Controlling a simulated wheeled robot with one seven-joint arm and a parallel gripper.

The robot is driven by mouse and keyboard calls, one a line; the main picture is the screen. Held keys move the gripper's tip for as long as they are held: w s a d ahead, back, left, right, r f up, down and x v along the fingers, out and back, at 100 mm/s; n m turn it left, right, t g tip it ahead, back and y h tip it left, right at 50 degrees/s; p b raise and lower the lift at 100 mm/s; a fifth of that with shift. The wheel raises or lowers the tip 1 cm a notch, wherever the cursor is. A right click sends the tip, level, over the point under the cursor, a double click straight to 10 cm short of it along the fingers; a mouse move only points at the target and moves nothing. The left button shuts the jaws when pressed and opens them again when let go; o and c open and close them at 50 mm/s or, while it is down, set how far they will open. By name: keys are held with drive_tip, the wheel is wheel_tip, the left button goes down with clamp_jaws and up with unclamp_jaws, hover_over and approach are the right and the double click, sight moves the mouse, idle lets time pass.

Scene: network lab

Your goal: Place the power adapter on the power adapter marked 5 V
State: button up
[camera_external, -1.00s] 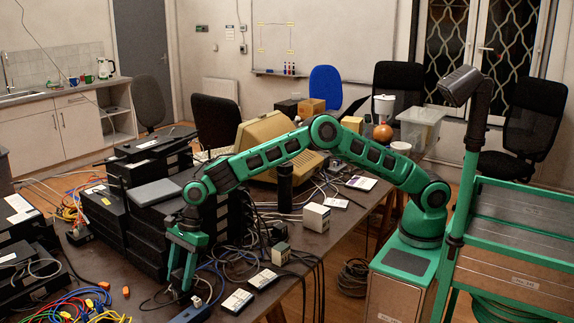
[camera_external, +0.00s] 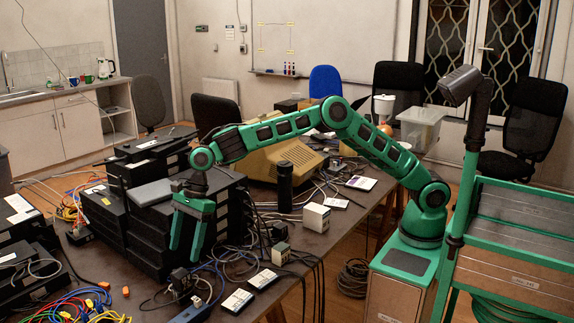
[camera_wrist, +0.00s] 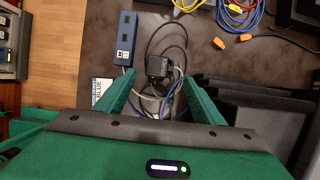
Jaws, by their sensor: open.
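A black power adapter (camera_external: 180,279) stands on the dark table beside the blue power strip, with cables around it. In the wrist view the black adapter (camera_wrist: 159,67) lies between and beyond my fingertips, with a black cord looping from it. I cannot tell whether it rests on another adapter, and no 5 V marking is legible. My gripper (camera_external: 184,252) is open and empty, pointing down above this adapter and apart from it. Its two green fingers also show in the wrist view (camera_wrist: 159,78). Other small blocks on the table include a grey-topped one (camera_external: 280,252) and a black one (camera_external: 279,232).
The blue power strip (camera_external: 190,313) lies at the front. Two flat labelled boxes (camera_external: 237,301) (camera_external: 263,279) and a pale cube (camera_external: 315,217) are to the right. Stacked black devices (camera_external: 150,235) stand behind left. Coloured cables (camera_external: 85,305) clutter the front left.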

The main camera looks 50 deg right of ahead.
drive_tip(key=shift+v, duration=1.4)
